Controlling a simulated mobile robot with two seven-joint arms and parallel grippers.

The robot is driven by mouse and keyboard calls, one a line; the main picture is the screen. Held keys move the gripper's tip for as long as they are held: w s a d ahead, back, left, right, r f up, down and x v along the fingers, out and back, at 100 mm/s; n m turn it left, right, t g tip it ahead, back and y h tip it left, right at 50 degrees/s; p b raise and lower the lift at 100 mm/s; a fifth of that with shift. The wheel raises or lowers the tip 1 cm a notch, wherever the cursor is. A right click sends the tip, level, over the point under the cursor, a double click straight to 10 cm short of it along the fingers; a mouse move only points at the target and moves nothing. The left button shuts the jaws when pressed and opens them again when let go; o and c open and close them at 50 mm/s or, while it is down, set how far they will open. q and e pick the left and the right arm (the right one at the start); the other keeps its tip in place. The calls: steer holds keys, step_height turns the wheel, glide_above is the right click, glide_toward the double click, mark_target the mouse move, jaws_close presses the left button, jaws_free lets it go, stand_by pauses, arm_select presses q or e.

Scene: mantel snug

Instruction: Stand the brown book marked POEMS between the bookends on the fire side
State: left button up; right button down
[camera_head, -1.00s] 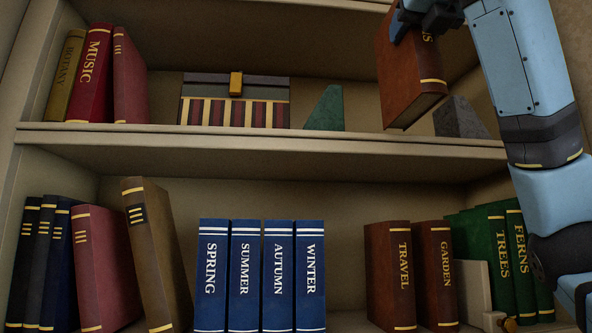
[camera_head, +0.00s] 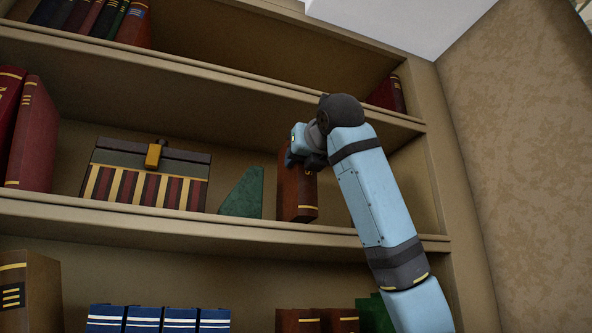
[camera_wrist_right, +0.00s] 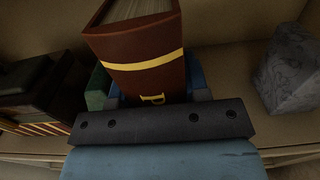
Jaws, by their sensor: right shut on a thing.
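The brown book (camera_head: 297,195) is upright at the middle shelf, just right of the green wedge bookend (camera_head: 243,195). Its spine faces out; most of the lettering is hidden. In the right wrist view the brown book (camera_wrist_right: 145,60) shows a yellow band and a letter P. My right gripper (camera_head: 306,160) is shut on the upper part of the book. Whether the book's bottom touches the shelf is hard to tell. The grey stone bookend (camera_wrist_right: 288,75) stands right of the book in the wrist view, apart from it; my arm hides it in the head view. My left gripper is out of view.
A striped chest (camera_head: 148,180) stands left of the green bookend, with red books (camera_head: 32,135) farther left. The shelf board above (camera_head: 200,75) is close over my gripper. The cabinet's side wall (camera_head: 425,170) is right of my arm. Blue books (camera_head: 160,318) stand below.

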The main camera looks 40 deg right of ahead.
steer(key=w, duration=0.1)
steer(key=w+f, duration=0.1)
steer(key=w+d+p, duration=0.1)
steer(key=shift+w+f, duration=0.25)
steer(key=shift+f, duration=0.1)
steer(key=c, duration=0.6)
jaws_free()
steer(key=shift+w+f, duration=0.15)
steer(key=b+v, duration=0.3)
steer(key=v, duration=0.9)
steer(key=shift+a+r, duration=0.15)
steer(key=shift+r, duration=0.1)
